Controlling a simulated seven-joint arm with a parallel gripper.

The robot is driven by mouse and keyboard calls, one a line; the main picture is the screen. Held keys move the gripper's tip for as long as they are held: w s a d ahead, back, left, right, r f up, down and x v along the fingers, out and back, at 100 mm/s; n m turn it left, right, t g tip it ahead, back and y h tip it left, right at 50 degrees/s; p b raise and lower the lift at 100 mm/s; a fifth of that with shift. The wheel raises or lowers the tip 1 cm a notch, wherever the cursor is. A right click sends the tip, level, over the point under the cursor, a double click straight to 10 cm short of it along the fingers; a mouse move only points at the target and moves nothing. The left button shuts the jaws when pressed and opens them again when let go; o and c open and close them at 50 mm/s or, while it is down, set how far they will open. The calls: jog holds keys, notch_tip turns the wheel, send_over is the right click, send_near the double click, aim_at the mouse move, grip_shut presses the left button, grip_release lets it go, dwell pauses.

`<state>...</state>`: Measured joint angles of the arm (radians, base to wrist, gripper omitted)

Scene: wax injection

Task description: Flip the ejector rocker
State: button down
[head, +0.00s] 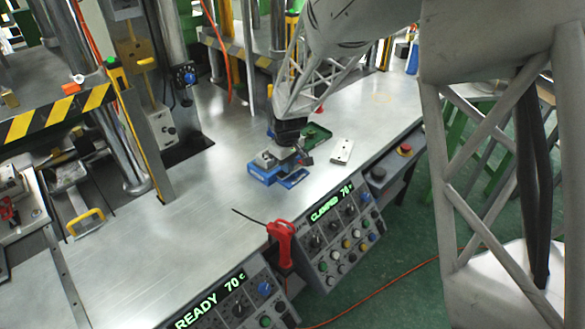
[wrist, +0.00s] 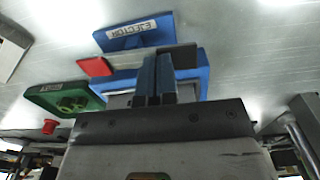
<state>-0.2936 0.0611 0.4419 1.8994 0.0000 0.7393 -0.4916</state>
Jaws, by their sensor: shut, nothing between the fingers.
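The ejector switch is a blue box (head: 264,174) on the steel bench. In the wrist view, its blue housing (wrist: 203,76) sits behind a blue plate (wrist: 137,34) lettered EJECTOR. The rocker (wrist: 183,58) is a grey bar with a red end (wrist: 95,66) at the left; its tilt is hard to tell. My gripper (wrist: 154,58) is shut and empty, its two fingers side by side over the rocker's middle. Whether they touch it is unclear. In the head view, my gripper (head: 284,150) hides part of the switch.
A green box (wrist: 64,98) with metal fittings stands close left of the switch in the wrist view, with a red knob (wrist: 49,127) beyond. A red tool (head: 281,240) hangs at the front edge by the control panels. The bench left of the switch is clear.

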jog(key=shift+f, duration=0.3)
dwell(0.5)
jog(key=shift+r, duration=0.15)
jog(key=shift+r, duration=3.35)
